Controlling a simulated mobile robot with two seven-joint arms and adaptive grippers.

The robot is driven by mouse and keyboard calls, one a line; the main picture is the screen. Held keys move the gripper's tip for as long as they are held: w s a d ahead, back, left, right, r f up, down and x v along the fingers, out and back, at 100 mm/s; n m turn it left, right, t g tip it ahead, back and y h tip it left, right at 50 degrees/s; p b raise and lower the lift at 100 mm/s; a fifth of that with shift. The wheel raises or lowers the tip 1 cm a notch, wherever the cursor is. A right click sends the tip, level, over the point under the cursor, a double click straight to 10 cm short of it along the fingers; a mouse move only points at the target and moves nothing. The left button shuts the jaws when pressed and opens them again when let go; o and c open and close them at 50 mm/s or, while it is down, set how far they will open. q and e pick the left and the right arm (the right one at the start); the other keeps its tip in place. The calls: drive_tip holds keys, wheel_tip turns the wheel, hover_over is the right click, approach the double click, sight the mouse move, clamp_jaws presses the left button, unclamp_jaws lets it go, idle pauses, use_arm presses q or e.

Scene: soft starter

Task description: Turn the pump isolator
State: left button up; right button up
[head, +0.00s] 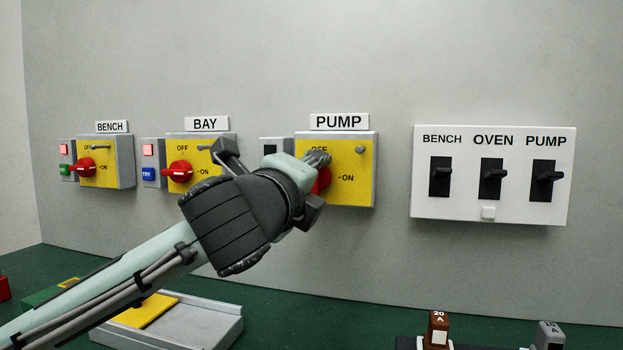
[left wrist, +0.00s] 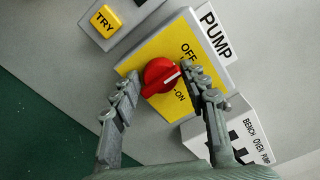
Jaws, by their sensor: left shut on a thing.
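The pump isolator is a yellow-faced grey box (head: 362,180) under a PUMP label (head: 339,121) on the wall. Its red knob (head: 322,181) is mostly hidden behind my left gripper (head: 318,160) in the head view. In the left wrist view, the red knob (left wrist: 158,74) lies between the two fingers of my left gripper (left wrist: 162,82), which is shut on it. The knob's white pointer line lies between the OFF and -ON marks on the yellow face (left wrist: 150,50). My right gripper is not in view.
BENCH (head: 100,165) and BAY (head: 205,155) isolators stand left of it. A yellow TRY button (left wrist: 105,20) sits beside the pump knob. A white panel with three black switches (head: 493,205) is on the right. A grey tray (head: 215,327) lies on the green bench below.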

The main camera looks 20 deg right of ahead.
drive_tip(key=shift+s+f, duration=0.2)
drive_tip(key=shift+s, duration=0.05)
use_arm(q)
drive_tip(key=o, duration=1)
drive_tip(key=shift+c, duration=0.2)
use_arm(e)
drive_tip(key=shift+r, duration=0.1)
use_arm(q)
drive_tip(key=v, duration=1.2)
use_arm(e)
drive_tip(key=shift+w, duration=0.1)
